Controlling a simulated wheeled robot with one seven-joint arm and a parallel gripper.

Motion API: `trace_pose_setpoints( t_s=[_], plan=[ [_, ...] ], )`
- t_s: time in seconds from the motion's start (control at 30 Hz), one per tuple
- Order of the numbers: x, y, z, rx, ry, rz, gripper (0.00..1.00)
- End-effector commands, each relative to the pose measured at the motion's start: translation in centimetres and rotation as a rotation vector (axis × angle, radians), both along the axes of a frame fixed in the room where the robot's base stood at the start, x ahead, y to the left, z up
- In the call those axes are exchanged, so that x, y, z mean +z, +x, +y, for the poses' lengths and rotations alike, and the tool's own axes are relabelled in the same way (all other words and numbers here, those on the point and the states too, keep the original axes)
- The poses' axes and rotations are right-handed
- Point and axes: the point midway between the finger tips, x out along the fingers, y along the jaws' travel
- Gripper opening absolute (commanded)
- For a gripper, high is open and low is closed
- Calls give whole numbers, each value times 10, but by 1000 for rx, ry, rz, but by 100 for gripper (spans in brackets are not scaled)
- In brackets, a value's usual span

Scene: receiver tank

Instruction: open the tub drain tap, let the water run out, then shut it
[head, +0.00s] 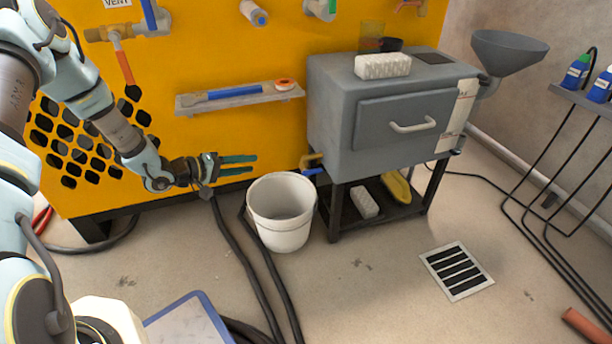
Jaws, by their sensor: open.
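The grey tub (335,120) stands on a dark frame in the middle right. Its drain tap (312,162) is a small brass valve with a blue handle, low on the tub's left side. The blue handle sticks out near the bucket; its exact setting is too small to tell. A white bucket (283,232) stands on the floor below and left of the tap. I see no water running. My gripper (254,164) is open and empty, its teal fingers pointing right, left of the tap and apart from it, above the bucket's left rim in the picture.
A yellow panel (240,50) with a small shelf (240,99) and several valves is behind. Dark hoses (237,250) run over the floor left of the bucket. A floor drain grate (457,271) lies at the right. A funnel (508,48) sits at the tub's right.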

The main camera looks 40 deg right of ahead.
Motion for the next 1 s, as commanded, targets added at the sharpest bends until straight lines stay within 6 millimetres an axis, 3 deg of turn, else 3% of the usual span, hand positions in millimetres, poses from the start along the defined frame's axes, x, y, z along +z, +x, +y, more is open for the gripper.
trace_pose_setpoints(
  t_s=[0.1,0.3,0.47,1.0],
  plan=[
    [-16,-42,-16,-102,-122,166,42],
    [-21,-80,-22,-205,-221,325,42],
    [-22,-87,-31,-219,-232,345,42],
    [-23,-118,-112,-216,-229,342,42]
  ],
)
